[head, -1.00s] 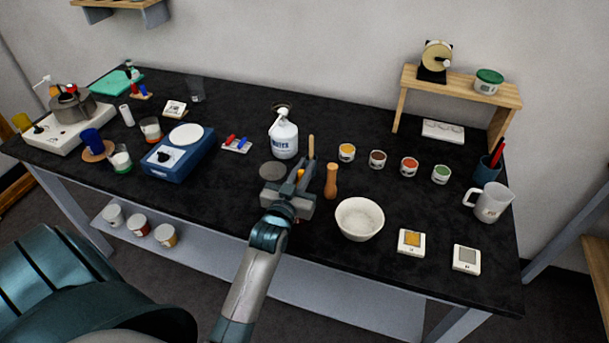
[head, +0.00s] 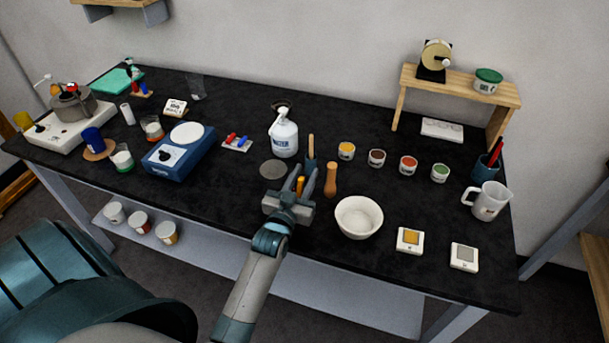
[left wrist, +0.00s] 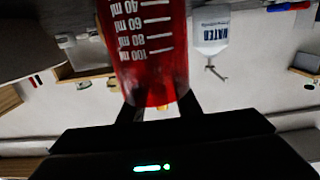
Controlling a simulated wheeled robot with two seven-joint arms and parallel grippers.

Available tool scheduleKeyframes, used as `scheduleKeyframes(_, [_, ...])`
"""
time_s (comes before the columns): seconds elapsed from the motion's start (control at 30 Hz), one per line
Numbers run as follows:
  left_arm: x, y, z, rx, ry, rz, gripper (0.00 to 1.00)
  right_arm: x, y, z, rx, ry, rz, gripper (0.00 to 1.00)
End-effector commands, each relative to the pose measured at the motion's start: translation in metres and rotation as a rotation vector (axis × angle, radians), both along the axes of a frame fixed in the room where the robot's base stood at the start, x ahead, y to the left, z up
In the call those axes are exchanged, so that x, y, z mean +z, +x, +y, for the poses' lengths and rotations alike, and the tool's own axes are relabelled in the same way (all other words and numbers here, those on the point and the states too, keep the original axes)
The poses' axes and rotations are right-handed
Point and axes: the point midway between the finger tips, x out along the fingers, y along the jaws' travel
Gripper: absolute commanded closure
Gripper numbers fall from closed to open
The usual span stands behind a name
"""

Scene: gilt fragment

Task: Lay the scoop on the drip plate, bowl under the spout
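I cannot tell for certain which thing is the scoop. My left gripper (head: 297,182) is low over the table's front half, with an orange piece (head: 299,186) between its fingers. In the left wrist view a red, clear-looking piece with millilitre marks (left wrist: 150,55) fills the space between the fingers. Whether the fingers press on it is unclear. A flat grey disc (head: 273,169), likely the drip plate, lies just beyond the gripper, in front of the white water bottle (head: 284,138) with its spout on top. The bottle also shows upside down in the left wrist view (left wrist: 211,32). My right gripper is out of view.
A wooden-handled tool (head: 311,148) stands just beyond the gripper, and a wooden pestle-like piece (head: 331,180) to its right. A white bowl (head: 358,217) is at the front right. A blue scale (head: 180,150) stands left. Bare tabletop lies left of the gripper.

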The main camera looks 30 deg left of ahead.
Motion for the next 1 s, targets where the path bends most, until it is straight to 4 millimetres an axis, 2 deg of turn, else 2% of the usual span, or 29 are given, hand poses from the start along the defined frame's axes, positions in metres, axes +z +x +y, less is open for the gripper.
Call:
scheduleKeyframes(0.37, [-0.004, -0.001, 0.0, 0.0, 0.0, 0.0, 0.7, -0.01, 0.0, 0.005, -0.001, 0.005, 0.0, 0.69])
scheduleKeyframes(0.67, [-0.008, -0.043, -0.006, 0.0, 0.0, 0.0, 0.7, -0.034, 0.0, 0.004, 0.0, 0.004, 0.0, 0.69])
scheduleKeyframes(1.0, [-0.007, -0.108, -0.018, 0.0, 0.0, 0.002, 0.7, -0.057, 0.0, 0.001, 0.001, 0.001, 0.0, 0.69])
